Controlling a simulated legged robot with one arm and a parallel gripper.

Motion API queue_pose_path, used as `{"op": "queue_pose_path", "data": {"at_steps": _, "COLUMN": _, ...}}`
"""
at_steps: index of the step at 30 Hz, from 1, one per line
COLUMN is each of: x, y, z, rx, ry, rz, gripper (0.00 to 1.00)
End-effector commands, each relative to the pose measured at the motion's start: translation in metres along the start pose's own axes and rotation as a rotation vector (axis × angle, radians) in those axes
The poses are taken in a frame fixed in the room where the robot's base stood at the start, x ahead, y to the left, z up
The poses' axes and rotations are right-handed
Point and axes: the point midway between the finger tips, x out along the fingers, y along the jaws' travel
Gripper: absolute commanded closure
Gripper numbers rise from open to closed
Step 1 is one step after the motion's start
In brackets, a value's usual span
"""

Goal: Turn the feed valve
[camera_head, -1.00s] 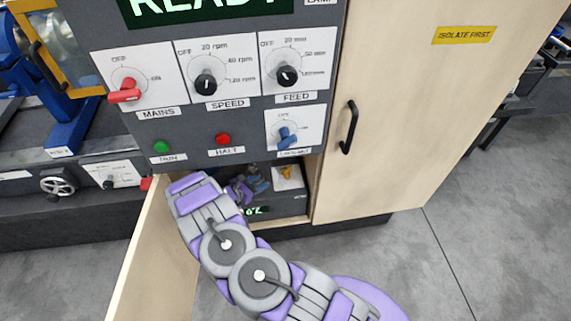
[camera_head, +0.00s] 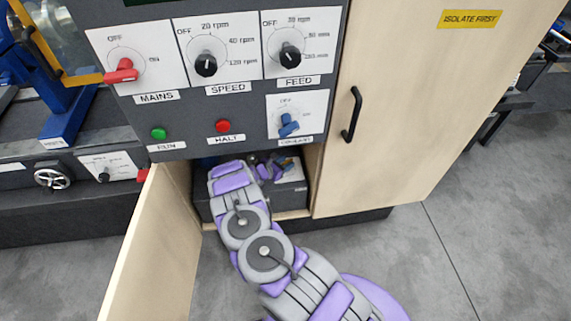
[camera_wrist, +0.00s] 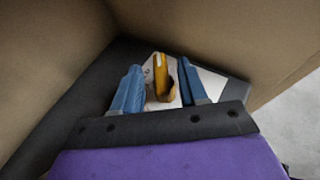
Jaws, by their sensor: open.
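A yellow lever handle (camera_wrist: 161,75) stands on a pale plate (camera_wrist: 212,80) in the wrist view, inside the open cabinet; it looks like the valve, though I see no label on it. My gripper (camera_wrist: 160,65) is open, with one blue finger on each side of the handle and a visible gap to both. I cannot tell how deep the handle sits between the fingers. In the head view my gripper (camera_head: 277,165) is inside the low cabinet opening, and the handle is mostly hidden there.
Above the opening is a panel with a red mains switch (camera_head: 120,72), a speed knob (camera_head: 206,64), a feed knob (camera_head: 289,55) and a blue knob (camera_head: 288,125). An open wooden door (camera_head: 155,245) stands left of my arm. A closed door (camera_head: 400,110) is at right.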

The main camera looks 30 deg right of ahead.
Motion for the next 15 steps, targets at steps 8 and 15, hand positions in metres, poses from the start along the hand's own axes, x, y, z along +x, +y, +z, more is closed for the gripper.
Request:
{"op": "queue_pose_path", "data": {"at_steps": 8, "x": 0.0073, "y": 0.0003, "z": 0.0010, "rx": 0.002, "ry": 0.001, "rz": 0.001, "gripper": 0.57}}
{"op": "queue_pose_path", "data": {"at_steps": 15, "x": 0.0062, "y": 0.0007, "z": 0.0008, "rx": 0.001, "ry": 0.000, "rz": 0.001, "gripper": 0.69}}
